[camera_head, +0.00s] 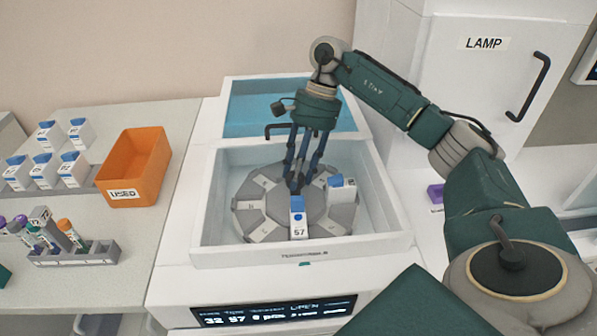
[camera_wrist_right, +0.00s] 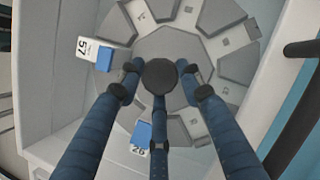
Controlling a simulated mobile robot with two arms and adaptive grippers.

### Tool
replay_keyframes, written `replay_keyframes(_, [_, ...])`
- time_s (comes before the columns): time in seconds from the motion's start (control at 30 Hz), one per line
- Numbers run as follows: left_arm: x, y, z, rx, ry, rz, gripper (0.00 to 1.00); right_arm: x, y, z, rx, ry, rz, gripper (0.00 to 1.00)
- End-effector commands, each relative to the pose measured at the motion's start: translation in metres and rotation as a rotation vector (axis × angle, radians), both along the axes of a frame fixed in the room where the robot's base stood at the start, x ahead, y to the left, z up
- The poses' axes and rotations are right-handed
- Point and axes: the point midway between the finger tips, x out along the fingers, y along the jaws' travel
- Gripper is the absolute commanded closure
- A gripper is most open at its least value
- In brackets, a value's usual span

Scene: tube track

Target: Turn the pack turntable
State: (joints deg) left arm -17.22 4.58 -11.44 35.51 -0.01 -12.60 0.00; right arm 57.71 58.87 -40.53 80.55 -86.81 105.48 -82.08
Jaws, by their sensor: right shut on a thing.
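The grey pack turntable (camera_head: 262,222) lies in the open white well of the machine, with slots around its rim. A pack marked 57 (camera_head: 298,228) sits in a slot at the front. A second pack (camera_head: 342,190) sits at the right; in the right wrist view it seems to read 26 (camera_wrist_right: 142,140). My right gripper (camera_head: 297,186) reaches down over the turntable's middle, its fingers shut on the dark round knob (camera_wrist_right: 160,75) at the hub. The fingers hide most of the knob in the head view. My left gripper is not in view.
The machine's blue-windowed lid (camera_head: 245,105) stands open behind the well. The well walls (camera_head: 212,205) surround the turntable closely. A lamp cabinet (camera_head: 465,80) stands at the right. An orange USED bin (camera_head: 135,170), several packs and a tube rack (camera_head: 75,255) are on the left bench.

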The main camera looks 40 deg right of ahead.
Motion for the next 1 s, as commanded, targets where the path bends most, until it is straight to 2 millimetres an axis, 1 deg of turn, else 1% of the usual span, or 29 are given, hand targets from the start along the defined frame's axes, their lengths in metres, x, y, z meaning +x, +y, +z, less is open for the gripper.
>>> replay_keyframes(0.03, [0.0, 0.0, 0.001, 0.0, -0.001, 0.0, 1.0, 0.005, 0.003, 0.006, 0.01, -0.019, 0.001, 1.0])
replay_keyframes(0.47, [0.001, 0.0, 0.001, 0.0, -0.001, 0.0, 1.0, 0.004, 0.003, 0.006, 0.01, -0.018, 0.005, 1.0])
replay_keyframes(0.5, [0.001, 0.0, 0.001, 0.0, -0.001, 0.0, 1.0, 0.004, 0.003, 0.006, 0.01, -0.018, 0.005, 0.56])
replay_keyframes(0.57, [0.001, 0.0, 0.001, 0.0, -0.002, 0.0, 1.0, 0.004, 0.003, 0.006, 0.009, -0.016, 0.006, 0.46])
replay_keyframes(0.87, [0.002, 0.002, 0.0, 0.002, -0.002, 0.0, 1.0, 0.002, 0.001, 0.003, 0.004, -0.007, 0.005, 0.46])
replay_keyframes(0.97, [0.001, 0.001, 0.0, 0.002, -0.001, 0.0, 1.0, 0.003, -0.002, 0.009, 0.003, -0.007, 0.005, 0.46])
replay_keyframes(1.0, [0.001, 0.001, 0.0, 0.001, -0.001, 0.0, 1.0, 0.003, -0.004, 0.013, 0.003, -0.008, 0.004, 0.46])
